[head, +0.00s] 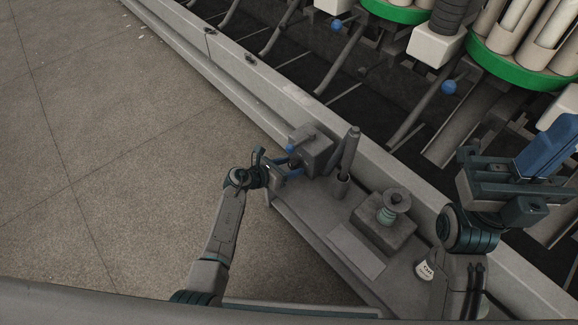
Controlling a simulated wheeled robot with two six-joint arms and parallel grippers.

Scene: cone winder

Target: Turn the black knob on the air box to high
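The air box (316,147) is a grey box at the far left end of the grey bench, beside the machine's rail. A small dark shape on its left face, which looks like the black knob (294,163), is partly hidden by my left gripper. My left gripper (291,162) is at that face, with blue fingertips on either side of the dark shape. Whether they touch it is too small to tell. The knob's setting cannot be read. My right gripper (538,172) is at the right, above the machine's edge, away from the air box; its blue tip area shows no clear gap.
An upright grey cylinder (348,152) stands just right of the air box. A grey block with a spool-like part (390,210) and a small white labelled item (425,270) are further along the bench. Green-rimmed cone carriers (520,70) stand behind. Open floor (110,170) lies left.

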